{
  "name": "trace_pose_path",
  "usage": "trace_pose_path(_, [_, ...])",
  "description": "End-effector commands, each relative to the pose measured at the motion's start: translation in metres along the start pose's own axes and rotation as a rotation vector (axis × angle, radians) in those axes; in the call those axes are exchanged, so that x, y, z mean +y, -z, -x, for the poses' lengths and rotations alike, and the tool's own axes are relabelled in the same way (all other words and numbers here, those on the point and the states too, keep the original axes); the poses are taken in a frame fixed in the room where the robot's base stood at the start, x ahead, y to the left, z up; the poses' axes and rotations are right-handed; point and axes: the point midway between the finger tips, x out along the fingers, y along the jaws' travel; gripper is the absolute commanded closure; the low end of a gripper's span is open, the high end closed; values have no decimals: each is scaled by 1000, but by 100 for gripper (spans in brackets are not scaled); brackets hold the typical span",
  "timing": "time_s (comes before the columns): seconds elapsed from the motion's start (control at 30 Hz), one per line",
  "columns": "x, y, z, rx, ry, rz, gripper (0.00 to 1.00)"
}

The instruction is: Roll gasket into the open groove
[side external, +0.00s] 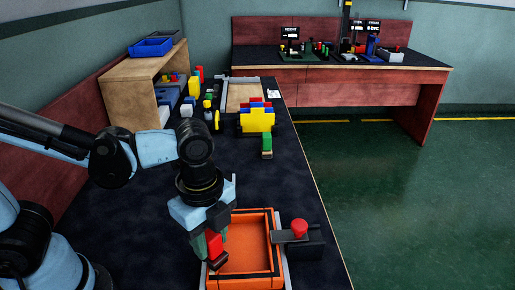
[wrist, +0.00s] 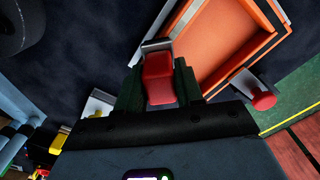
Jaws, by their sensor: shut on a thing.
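My gripper (side external: 210,247) is shut on a red-handled tool (side external: 215,243) at the left wall of an orange tray (side external: 247,250). In the wrist view, the red handle (wrist: 159,80) sits between my two dark green fingers, with a grey metal bracket (wrist: 155,45) at its far end. The orange tray (wrist: 213,40) is beyond and to the right of the tool there. A dark line (wrist: 243,57) runs along the tray's rim; I cannot tell groove from gasket in it. Whether the tool touches the rim is unclear.
A red knob (side external: 299,228) on a grey arm and dark block stands at the tray's right. A green block (side external: 267,146) and a yellow block stack (side external: 257,120) stand farther back. A wooden shelf (side external: 135,85) is at the back left. The dark tabletop between is mostly clear.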

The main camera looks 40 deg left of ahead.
Motion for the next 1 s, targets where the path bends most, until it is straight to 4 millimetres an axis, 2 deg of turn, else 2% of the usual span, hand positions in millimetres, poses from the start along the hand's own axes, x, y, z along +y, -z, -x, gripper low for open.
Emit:
trace_pose_path(0.33, [20,20,1,0,0,-1,100])
trace_pose_path(1.0, [-25,-25,0,0,0,3,100])
